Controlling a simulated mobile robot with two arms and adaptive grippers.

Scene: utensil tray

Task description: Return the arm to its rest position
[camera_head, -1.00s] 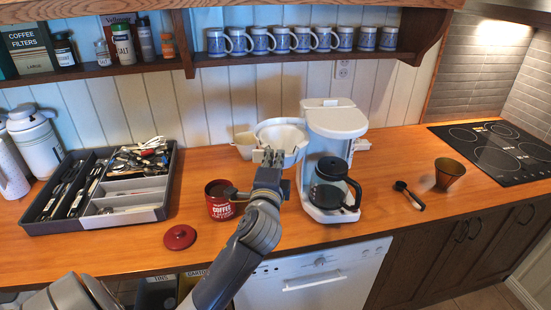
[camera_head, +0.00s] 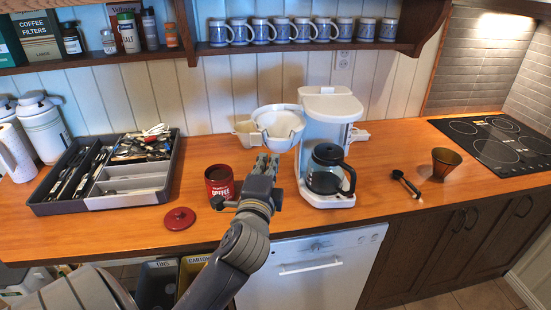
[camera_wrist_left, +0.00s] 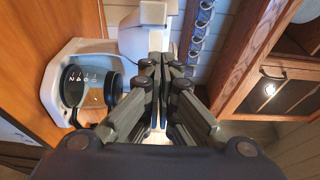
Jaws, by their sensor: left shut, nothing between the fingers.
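My left gripper (camera_head: 266,163) is shut and empty above the counter, between the red coffee can and the white coffee maker. In the left wrist view its fingers (camera_wrist_left: 160,115) are together with nothing between them. My left arm comes up from the bottom of the head view. My right gripper is not in view.
The red coffee can (camera_head: 219,182) stands open beside my gripper, its red lid (camera_head: 180,218) on the counter. The coffee maker (camera_head: 327,108) with glass carafe (camera_head: 326,170) is at right. A white filter basket (camera_head: 280,138) sits behind my gripper. The utensil tray (camera_head: 128,199) is at left.

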